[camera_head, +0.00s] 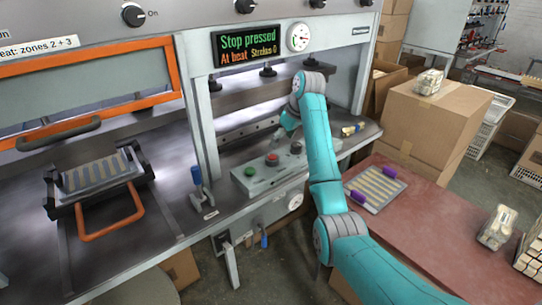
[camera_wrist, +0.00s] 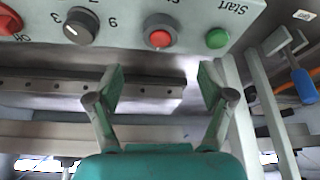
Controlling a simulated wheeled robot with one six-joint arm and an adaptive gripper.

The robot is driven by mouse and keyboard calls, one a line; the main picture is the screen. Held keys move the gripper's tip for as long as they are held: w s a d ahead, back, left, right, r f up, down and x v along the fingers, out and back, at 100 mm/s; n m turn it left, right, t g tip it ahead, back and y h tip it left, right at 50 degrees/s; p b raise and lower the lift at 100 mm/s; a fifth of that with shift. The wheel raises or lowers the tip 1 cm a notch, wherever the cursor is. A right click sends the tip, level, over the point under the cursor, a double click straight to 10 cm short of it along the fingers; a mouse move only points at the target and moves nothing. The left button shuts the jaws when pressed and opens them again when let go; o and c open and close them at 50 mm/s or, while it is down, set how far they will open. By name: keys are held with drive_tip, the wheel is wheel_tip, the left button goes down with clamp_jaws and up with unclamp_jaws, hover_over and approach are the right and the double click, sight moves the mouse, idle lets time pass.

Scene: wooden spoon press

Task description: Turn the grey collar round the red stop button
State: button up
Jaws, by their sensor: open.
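The red stop button (camera_wrist: 160,38) sits on the pale control box, with the grey collar (camera_wrist: 161,23) around its base. In the head view the red button (camera_head: 272,159) is on the sloping box beside the green button (camera_head: 250,171). My gripper (camera_wrist: 162,84) is open and empty. Its two fingers are spread, and the button and collar appear beyond the gap between them, apart from both fingers. In the head view my gripper is mostly hidden behind my arm. The display (camera_head: 247,46) reads "Stop pressed" and "At heat Strokes 0".
The green Start button (camera_wrist: 217,38) is on one side of the stop button, and a grey numbered dial (camera_wrist: 80,26) and a red switch (camera_wrist: 9,20) on the other. A blue-handled lever (camera_head: 197,177) stands beside the box. A red table (camera_head: 450,235) is at the right.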

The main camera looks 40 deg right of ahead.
sight(274, 156)
drive_tip(key=x, duration=1)
drive_tip(key=shift+f, duration=0.15)
drive_tip(key=c, duration=1.2)
